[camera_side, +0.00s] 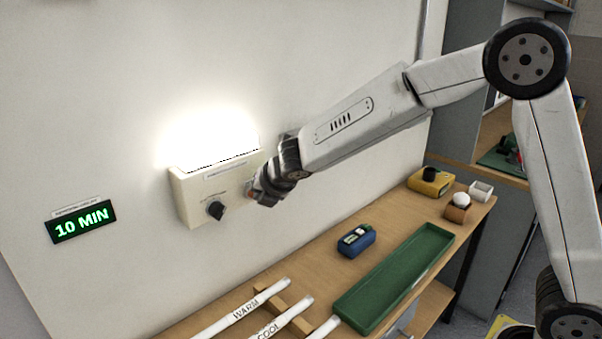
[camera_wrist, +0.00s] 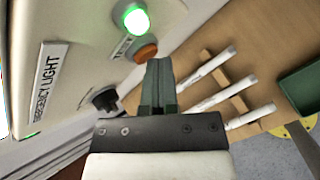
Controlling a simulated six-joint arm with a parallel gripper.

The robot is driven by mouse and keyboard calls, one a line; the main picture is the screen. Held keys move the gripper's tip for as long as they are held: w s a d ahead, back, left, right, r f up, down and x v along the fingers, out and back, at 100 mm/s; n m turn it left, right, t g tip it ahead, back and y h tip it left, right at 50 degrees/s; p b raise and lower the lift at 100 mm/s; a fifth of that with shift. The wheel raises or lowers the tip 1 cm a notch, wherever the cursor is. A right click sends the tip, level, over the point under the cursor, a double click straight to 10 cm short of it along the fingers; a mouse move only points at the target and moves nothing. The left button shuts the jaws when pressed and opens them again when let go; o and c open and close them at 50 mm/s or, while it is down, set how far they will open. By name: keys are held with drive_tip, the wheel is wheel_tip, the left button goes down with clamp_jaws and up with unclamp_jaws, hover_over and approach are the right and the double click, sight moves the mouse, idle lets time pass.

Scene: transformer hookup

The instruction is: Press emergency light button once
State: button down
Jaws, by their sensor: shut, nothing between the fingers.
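The cream emergency light box (camera_side: 187,204) is mounted on the wall, with a bright white glow along its top. In the wrist view its EMERGENCY LIGHT label (camera_wrist: 48,82) shows on the face. An orange button (camera_wrist: 146,50) sits beside a lit green lamp (camera_wrist: 133,19). A black knob (camera_side: 216,210) is on the same face, and also shows in the wrist view (camera_wrist: 104,99). My gripper (camera_wrist: 159,63) is shut and empty, its tips right at the orange button. I cannot tell whether they touch it. In the side view my gripper (camera_side: 253,194) hides most of the button.
A wall display (camera_side: 81,222) reads 10 MIN in green. The space before the box is clear apart from my arm.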

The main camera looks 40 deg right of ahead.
drive_tip(key=shift+s, duration=0.85)
idle(0.3)
drive_tip(key=shift+s, duration=2.5)
drive_tip(key=s+d+f+m+g, duration=0.3)
drive_tip(key=s+m, duration=0.6)
drive_tip(key=m, duration=0.4)
drive_tip(key=s+d+f+m+g+y, duration=0.1)
drive_tip(key=s+d+f+m+g, duration=0.2)
drive_tip(key=s+m, duration=0.7)
wheel_tip(320, 180, down, 3)
drive_tip(key=d+m, duration=0.2)
drive_tip(key=m, duration=0.2)
drive_tip(key=shift+s+f, duration=0.15)
drive_tip(key=shift+s, duration=0.05)
